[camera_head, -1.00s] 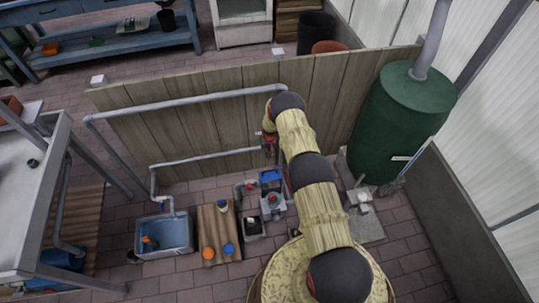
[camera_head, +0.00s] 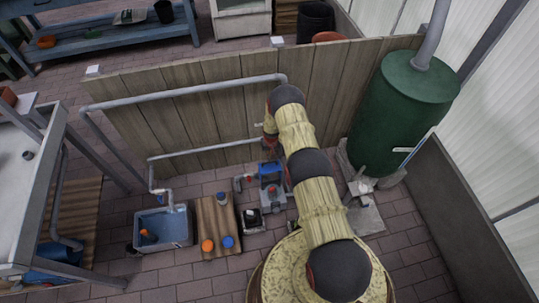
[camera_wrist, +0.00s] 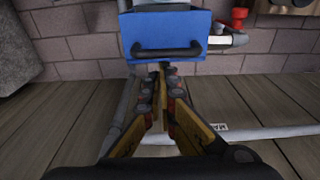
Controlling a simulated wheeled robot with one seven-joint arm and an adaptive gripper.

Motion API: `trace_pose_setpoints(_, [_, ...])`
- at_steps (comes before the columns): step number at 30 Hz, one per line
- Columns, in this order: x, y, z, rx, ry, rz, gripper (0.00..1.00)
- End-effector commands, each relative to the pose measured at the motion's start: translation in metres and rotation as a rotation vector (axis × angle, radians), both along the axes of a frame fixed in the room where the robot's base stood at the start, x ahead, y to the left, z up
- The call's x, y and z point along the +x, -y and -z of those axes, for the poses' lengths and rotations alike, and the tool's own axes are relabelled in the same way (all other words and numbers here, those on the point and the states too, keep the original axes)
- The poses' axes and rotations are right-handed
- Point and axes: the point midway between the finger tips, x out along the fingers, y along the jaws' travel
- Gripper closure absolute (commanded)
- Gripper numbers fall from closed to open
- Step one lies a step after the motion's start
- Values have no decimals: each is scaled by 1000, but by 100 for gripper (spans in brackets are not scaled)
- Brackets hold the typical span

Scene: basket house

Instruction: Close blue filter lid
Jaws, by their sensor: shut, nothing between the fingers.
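The blue filter lid (camera_wrist: 180,22) fills the top middle of the wrist view, with a dark handle (camera_wrist: 168,50) along its near edge. It also shows in the head view as a small blue panel (camera_head: 270,169) on the grey filter box (camera_head: 272,200) near the fence. How far the lid is tilted is hard to tell. My gripper (camera_wrist: 162,70) is shut and empty. Its fingertips are at the lid's handle edge in the wrist view; whether they touch is unclear. In the head view my arm partly hides the gripper beside the fence.
A wooden fence (camera_head: 215,120) with grey pipes stands close behind the filter. A red valve (camera_wrist: 239,18) is beside the lid. A blue-grey water tub (camera_head: 163,242), a wooden board (camera_head: 215,215) with orange and blue caps, and a green tank (camera_head: 400,120) stand around.

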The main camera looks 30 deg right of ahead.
Motion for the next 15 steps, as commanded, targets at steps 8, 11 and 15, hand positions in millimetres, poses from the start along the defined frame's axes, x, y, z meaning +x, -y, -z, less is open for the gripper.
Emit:
trace_pose_setpoints(8, [0, 0, 0, 0, 1, 0, 100])
trace_pose_setpoints(11, [-2, 0, -1, -4, 6, -1, 100])
trace_pose_setpoints(15, [-8, 0, -2, -15, 27, 1, 100])
